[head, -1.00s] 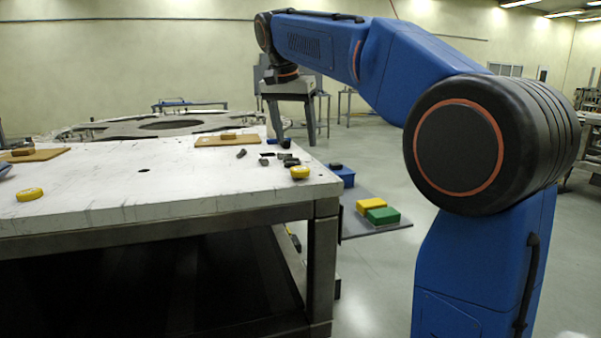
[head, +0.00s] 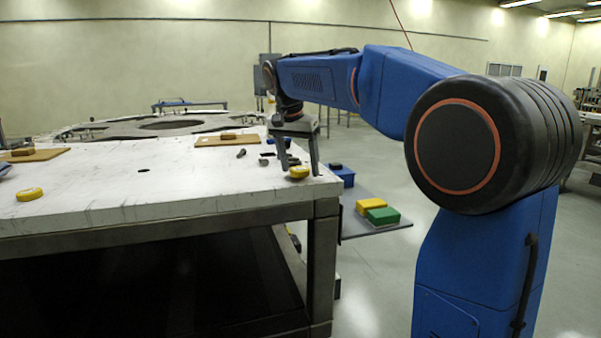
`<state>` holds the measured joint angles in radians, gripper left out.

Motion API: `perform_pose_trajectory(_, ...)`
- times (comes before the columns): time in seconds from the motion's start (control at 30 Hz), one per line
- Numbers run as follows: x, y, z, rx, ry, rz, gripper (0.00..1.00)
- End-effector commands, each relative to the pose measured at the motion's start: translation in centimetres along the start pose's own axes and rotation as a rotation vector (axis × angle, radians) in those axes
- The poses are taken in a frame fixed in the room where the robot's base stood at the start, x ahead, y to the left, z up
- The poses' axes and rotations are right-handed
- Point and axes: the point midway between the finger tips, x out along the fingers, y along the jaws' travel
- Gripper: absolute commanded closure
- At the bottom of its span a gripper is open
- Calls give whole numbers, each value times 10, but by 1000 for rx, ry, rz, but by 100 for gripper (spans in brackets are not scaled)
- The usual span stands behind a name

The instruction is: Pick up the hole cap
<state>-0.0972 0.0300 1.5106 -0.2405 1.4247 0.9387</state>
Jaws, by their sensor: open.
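My gripper (head: 300,166) is open, pointing down over the near right corner of the white table (head: 110,190). Its two fingers are spread, with a yellow round piece (head: 299,172) showing low between or just in front of them; I cannot tell whether they touch it. Several small dark pieces lie around the left finger, one of them a dark bolt-like piece (head: 241,153) to the left; some are partly hidden by the gripper. Another yellow round piece (head: 30,194) lies at the table's left. No label shows which piece is the hole cap.
A wooden board (head: 212,141) with a small block is behind, another board (head: 45,154) at far left. A small dark hole (head: 143,170) is in the tabletop. A large ring plate (head: 110,131) stands beyond. Yellow (head: 370,206) and green (head: 383,216) boxes sit lower right.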

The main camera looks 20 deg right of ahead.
Motion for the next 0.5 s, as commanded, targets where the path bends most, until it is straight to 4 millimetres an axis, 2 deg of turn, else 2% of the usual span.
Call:
perform_pose_trajectory(0.17,0,0,0,0,0,0,36)
perform_pose_trajectory(0.33,0,0,0,0,0,0,76)
perform_pose_trajectory(0.5,0,0,0,0,0,0,78)
